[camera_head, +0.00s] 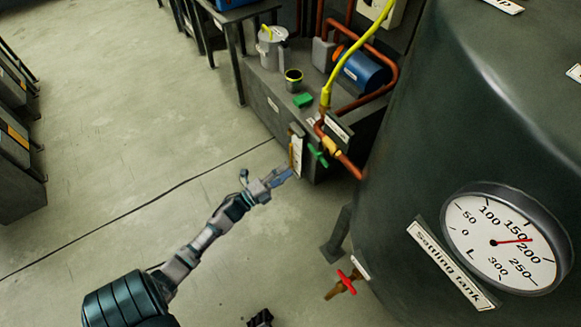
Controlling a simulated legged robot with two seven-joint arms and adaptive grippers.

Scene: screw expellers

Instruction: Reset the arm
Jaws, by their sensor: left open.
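My left arm comes in from the lower left and reaches up toward the middle. Its left gripper (281,177) is open, and I see nothing held in it. It is just left of a small panel (297,153) on the corner of the grey bench and a green valve handle (317,155). I cannot tell whether the fingers touch the panel. A small dark piece (261,318) shows at the bottom edge; I cannot tell whether it is part of my right gripper.
A large settling tank (400,170) with a round gauge (502,241) fills the right side. A red valve handle (346,282) sticks out near its base. A grey bench (262,103) bears a metal can, a blue motor (362,72) and copper pipes. The floor (120,130) at left is clear.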

